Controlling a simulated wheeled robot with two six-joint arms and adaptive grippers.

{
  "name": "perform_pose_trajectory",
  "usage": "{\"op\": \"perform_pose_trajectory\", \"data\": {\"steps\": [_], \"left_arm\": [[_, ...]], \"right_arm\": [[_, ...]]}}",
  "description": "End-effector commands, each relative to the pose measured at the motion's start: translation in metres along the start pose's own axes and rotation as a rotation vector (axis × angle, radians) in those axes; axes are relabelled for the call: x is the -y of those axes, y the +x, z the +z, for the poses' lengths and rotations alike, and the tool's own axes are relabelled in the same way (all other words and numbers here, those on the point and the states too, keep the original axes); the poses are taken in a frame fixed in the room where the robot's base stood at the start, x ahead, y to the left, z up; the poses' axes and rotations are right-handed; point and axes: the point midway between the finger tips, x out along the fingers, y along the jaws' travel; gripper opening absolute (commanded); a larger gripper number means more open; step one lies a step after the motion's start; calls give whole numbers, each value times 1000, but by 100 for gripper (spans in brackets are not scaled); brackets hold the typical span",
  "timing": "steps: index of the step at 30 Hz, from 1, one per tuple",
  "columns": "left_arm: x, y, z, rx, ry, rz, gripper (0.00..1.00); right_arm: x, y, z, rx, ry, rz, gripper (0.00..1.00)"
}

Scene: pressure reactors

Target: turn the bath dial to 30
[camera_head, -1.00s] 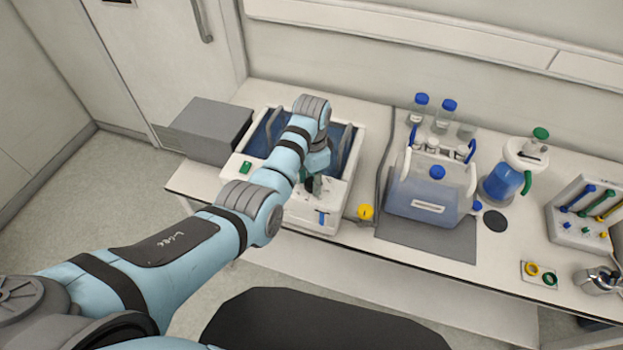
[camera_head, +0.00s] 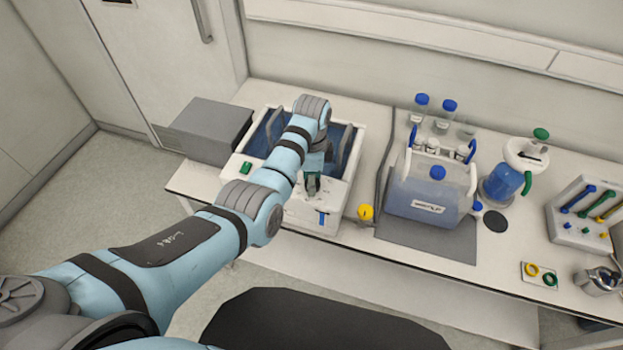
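The bath (camera_head: 348,178) is a white box with blue water inside, standing at the left end of the bench. Its front panel (camera_head: 297,213) carries a green switch (camera_head: 245,168) at the left and a blue-handled part (camera_head: 321,217) low in the middle. My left arm reaches over the bath. My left gripper (camera_head: 312,191) points down at the panel's top, right of its middle. The fingers are small and dark here, and I cannot tell whether they are open or shut. The dial is not clearly visible; the gripper and arm cover that area. My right gripper is not in view.
A grey box (camera_head: 209,130) stands left of the bath. A yellow knob (camera_head: 365,212) sits just right of it.

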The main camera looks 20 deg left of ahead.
Motion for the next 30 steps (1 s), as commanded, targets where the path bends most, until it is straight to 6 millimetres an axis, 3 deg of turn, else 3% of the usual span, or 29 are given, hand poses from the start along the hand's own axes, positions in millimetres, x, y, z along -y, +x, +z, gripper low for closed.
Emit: {"op": "perform_pose_trajectory", "data": {"steps": [8,9,12,22,30], "left_arm": [[2,-2,-1,-4,0,-6,6],[2,-2,-1,-4,0,-6,41],[1,-2,-1,-3,-1,-5,55],[1,-4,-1,-2,-1,-4,55],[2,-57,-1,-2,-2,-7,55]], "right_arm": [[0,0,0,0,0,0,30],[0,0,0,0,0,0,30],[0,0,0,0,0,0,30],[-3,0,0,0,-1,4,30],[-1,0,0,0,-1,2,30]]}}
